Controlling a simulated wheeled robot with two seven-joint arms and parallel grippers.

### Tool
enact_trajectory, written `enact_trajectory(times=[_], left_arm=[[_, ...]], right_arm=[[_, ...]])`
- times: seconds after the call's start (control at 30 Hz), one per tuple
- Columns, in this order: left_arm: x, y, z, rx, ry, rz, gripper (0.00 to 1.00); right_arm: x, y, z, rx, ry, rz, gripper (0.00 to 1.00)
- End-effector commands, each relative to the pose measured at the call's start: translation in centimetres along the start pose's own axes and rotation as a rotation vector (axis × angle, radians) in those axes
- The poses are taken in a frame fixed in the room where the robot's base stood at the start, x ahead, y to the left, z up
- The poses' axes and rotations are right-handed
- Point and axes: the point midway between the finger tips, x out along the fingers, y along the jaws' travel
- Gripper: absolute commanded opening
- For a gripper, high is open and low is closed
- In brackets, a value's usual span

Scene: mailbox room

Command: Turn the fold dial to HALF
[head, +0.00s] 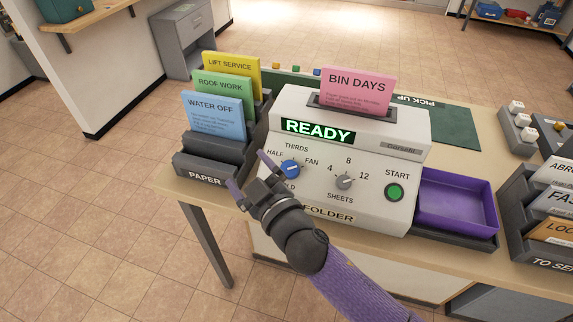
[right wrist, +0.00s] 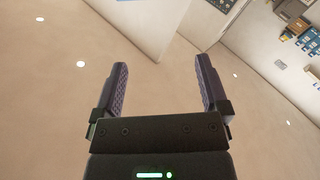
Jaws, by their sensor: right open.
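The folder machine (head: 350,140) stands on the table with a lit READY display. Its blue fold dial (head: 290,170) is at the left of the front panel, with HALF, THIRDS and FAN printed around it. A small white mark shows near the dial's top; its exact setting is too small to tell. My right gripper (head: 248,172) is open and empty, just left of the dial in the head view, and partly hides the label below it. In the right wrist view the open jaws (right wrist: 162,66) have nothing between them. My left gripper is not in view.
A grey sheets dial (head: 345,182) and green START button (head: 394,192) lie right of the fold dial. A pink BIN DAYS sheet (head: 358,92) stands in the feeder. The paper rack (head: 205,172) is at left, a purple tray (head: 458,200) at right.

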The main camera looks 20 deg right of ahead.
Motion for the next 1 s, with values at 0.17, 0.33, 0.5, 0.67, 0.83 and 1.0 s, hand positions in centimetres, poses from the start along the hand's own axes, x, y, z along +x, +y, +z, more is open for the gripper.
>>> enact_trajectory(times=[0.17, 0.33, 0.5, 0.67, 0.83, 1.0], left_arm=[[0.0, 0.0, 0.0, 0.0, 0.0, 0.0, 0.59], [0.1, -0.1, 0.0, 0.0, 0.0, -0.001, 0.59], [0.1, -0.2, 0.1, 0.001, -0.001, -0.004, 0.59], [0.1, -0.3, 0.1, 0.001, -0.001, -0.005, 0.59], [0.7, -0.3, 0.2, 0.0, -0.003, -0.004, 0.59], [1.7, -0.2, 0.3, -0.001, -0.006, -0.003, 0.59]], right_arm=[[1.0, -3.7, -11.9, -0.325, 0.584, -0.242, 0.94], [-2.6, -11.0, -11.9, -1.016, 0.93, -0.921, 0.94], [-0.9, -2.1, -1.1, -1.741, 0.274, -1.517, 0.94], [-0.2, 6.5, 0.6, -1.925, -0.279, -1.583, 0.94], [0.3, 7.0, 3.1, -1.933, -0.349, -1.588, 0.94], [1.4, 6.1, 7.1, -1.933, -0.341, -1.589, 0.94]])
